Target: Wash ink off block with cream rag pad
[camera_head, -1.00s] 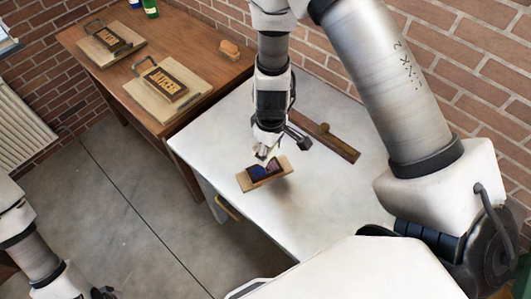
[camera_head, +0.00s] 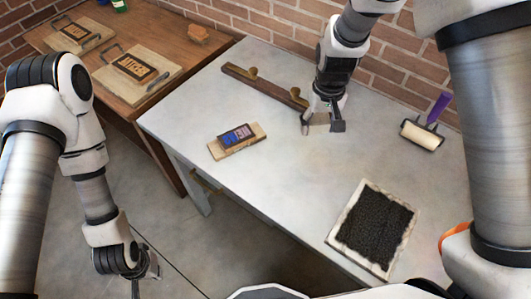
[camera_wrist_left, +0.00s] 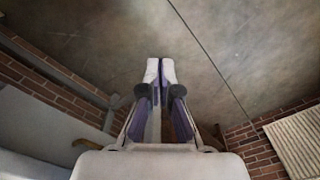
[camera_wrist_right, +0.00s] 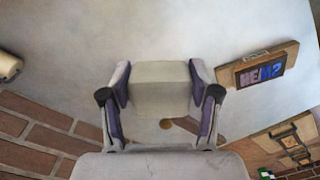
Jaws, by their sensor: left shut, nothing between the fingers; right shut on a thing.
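The block (camera_head: 236,136) lies on a small wooden board on the grey table, with blue and pinkish ink over its raised letters. It also shows in the right wrist view (camera_wrist_right: 262,69). My right gripper (camera_head: 321,120) is shut on the cream rag pad (camera_wrist_right: 163,88), held to the right of the block and apart from it. The pad's underside is hidden in the right wrist view. My left gripper (camera_wrist_left: 160,66) is shut and empty, pointing at the floor off the table's left side.
A wooden bar with brass knobs (camera_head: 264,86) lies behind the block. A purple-handled roller (camera_head: 422,134) and a black-inked tray (camera_head: 350,200) are on the right. A brown table (camera_head: 112,45) holds two framed letter blocks. The table middle is clear.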

